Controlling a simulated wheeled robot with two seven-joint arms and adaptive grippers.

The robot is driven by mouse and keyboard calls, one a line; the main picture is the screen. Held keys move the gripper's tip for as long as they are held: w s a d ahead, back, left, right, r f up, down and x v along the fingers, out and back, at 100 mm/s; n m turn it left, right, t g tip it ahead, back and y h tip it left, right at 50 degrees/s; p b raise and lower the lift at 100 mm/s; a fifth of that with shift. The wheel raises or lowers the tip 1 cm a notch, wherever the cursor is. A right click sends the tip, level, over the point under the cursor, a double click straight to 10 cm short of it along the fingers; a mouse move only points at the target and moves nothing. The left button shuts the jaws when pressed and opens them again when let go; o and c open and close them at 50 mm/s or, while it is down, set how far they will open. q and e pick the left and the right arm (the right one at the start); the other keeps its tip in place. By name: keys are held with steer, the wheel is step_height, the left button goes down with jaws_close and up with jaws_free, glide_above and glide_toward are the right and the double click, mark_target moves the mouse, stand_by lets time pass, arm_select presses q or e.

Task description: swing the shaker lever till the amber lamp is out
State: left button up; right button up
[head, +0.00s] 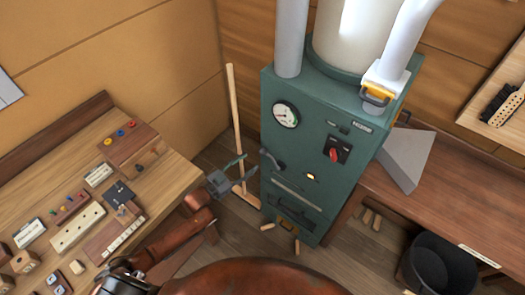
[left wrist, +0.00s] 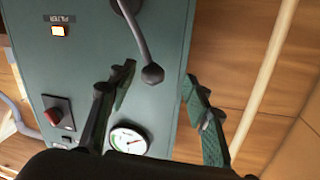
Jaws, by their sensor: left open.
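The green cabinet (head: 305,205) carries the grey shaker lever (head: 271,159) on its front near the left edge. The lever ends in a dark ball knob. The amber lamp (head: 311,177) glows on the front, right of the lever. In the left wrist view the lamp (left wrist: 58,31) is lit beside a FILTER label. My left gripper (head: 247,166) is open, just left of the lever, pointing at it. In the left wrist view the lever's knob (left wrist: 152,74) appears between the two open fingertips (left wrist: 158,75); I see no contact. My right gripper is out of view.
The cabinet also bears a round gauge (head: 286,114) and a red rotary switch (head: 334,154). A broom (head: 235,120) stands just behind my left gripper. A workbench (head: 150,183) with small parts is at left. A black bucket (head: 438,265) stands at lower right.

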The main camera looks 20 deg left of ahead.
mark_target(263, 150)
arm_select(q)
steer(key=w+d, duration=0.1)
steer(key=w, duration=0.1)
steer(key=w+d+r, duration=0.1)
steer(key=w+d, duration=0.1)
steer(key=w+d+r, duration=0.1)
steer(key=w, duration=0.1)
steer(key=shift+d+b, duration=0.25)
steer(key=shift+b, duration=0.1)
steer(key=shift+w+d, duration=0.2)
steer(key=shift+w, duration=0.1)
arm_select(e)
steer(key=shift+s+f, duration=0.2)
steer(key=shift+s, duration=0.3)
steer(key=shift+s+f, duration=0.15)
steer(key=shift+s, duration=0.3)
arm_select(q)
jaws_close()
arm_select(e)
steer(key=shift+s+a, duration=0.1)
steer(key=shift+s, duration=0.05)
